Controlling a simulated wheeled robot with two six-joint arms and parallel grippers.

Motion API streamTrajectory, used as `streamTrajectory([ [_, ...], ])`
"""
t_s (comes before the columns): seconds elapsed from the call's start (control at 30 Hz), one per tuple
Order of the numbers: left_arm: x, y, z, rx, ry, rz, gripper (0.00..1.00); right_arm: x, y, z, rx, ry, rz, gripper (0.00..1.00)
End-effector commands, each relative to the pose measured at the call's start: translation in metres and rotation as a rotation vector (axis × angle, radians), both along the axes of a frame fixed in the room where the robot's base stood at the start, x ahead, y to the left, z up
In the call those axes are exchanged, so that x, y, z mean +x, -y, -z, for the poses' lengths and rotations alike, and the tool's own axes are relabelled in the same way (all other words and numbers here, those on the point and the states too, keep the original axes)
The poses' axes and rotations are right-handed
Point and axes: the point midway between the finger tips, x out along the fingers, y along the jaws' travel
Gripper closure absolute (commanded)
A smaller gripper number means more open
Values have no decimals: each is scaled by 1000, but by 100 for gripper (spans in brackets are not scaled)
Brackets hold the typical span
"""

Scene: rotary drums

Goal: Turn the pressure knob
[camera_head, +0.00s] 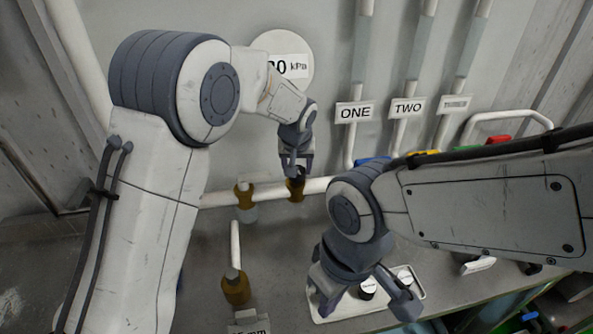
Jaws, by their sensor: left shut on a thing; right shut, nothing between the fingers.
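The round pressure gauge (295,66) is on the back wall and reads in kPa; my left arm covers its left part, hiding the start of the number. Below it, my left gripper (294,170) points down at the white pipe and is shut on a small dark knob (297,186) at a brass fitting on that pipe. The gripper's fingers hide much of the knob, so its angle cannot be told.
A white plate (333,307) with small round knobs lies under my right gripper. Brass fittings (236,288) sit on the pipes at left. Signs ONE (355,112) and TWO (407,107) hang on upright pipes. Coloured items, including a red one (498,139), are behind my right arm.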

Motion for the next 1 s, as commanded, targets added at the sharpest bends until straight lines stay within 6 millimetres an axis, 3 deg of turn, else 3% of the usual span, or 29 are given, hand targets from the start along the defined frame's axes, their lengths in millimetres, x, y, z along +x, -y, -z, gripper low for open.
streamTrajectory([
  [0.1,0,2,4,-1,4,-110,97,0,0,18,0,0,0,100],
  [0.4,1,4,2,-3,2,-398,97,0,0,39,0,0,0,100],
  [1.0,1,6,-1,-4,-1,-828,97,0,0,41,0,0,0,100],
])
